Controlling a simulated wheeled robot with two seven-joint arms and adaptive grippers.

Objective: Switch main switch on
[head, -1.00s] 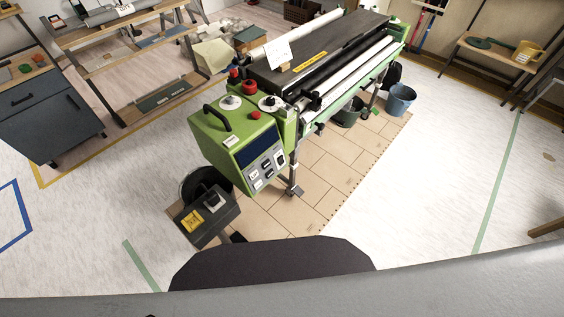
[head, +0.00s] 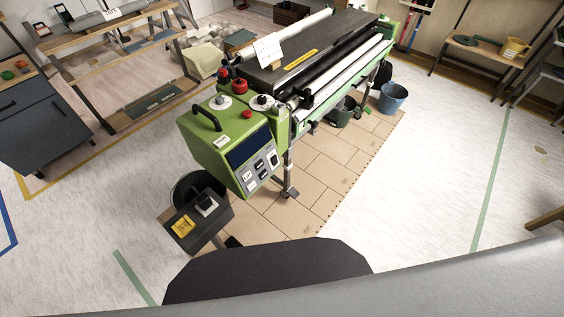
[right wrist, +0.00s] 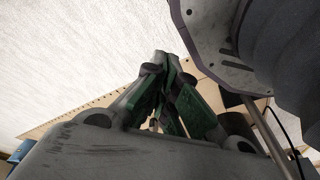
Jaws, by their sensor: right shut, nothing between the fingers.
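The green wallpaper paster (head: 222,144) stands ahead in the head view. Its control box has a dark display and several small switches (head: 262,172) on the front panel; which one is the main switch is too small to tell. Red and black knobs (head: 238,86) sit on top. A dark pedal box with a yellow button (head: 183,226) and a black switch on a grey plate (head: 205,203) is at the lower left of the machine. My right gripper (right wrist: 163,62) is shut and empty in the right wrist view, over the floor and apart from the paster. My left gripper is not in view.
Tan boards (head: 318,165) cover the floor under the machine. A blue bucket (head: 392,98) stands at its far end. A dark cabinet (head: 40,125) and a wooden shelf (head: 135,118) are at the left.

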